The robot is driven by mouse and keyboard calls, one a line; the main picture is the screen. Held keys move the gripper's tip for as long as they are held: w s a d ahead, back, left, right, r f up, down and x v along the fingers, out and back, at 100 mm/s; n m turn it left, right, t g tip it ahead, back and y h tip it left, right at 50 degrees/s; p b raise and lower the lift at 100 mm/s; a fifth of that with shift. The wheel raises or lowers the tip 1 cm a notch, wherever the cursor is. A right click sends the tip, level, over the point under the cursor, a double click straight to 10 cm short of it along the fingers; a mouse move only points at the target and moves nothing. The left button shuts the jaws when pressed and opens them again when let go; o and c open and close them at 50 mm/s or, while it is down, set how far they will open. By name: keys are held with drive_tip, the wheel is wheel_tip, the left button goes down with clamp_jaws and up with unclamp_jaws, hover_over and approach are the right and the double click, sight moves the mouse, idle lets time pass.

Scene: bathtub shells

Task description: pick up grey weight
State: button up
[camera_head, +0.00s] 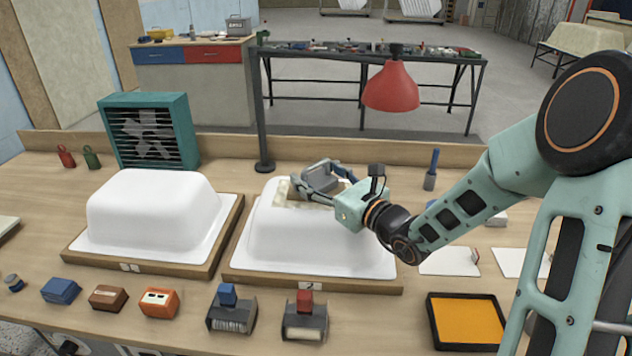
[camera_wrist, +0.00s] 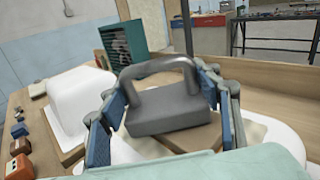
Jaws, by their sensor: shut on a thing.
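The grey weight (camera_head: 322,173) is a dark grey block with a loop handle on top. In the wrist view it (camera_wrist: 168,110) sits between the two blue-padded fingers, handle up and slightly tilted. My gripper (camera_head: 318,183) is shut on it, one finger on each side; it also shows in the wrist view (camera_wrist: 165,98). The weight is over the top of the right white bathtub shell (camera_head: 310,238), above a cream-coloured patch (camera_head: 292,195). I cannot tell whether its underside touches the patch.
A second white shell (camera_head: 150,215) stands at left, with a teal fan heater (camera_head: 150,130) behind it. A red lamp (camera_head: 392,86) hangs behind my gripper. Small blocks, two dispensers and an orange tray (camera_head: 467,318) line the front of the table.

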drive_tip(key=c, duration=0.8)
drive_tip(key=shift+r, duration=0.15)
clamp_jaws()
drive_tip(key=shift+w+r, duration=0.1)
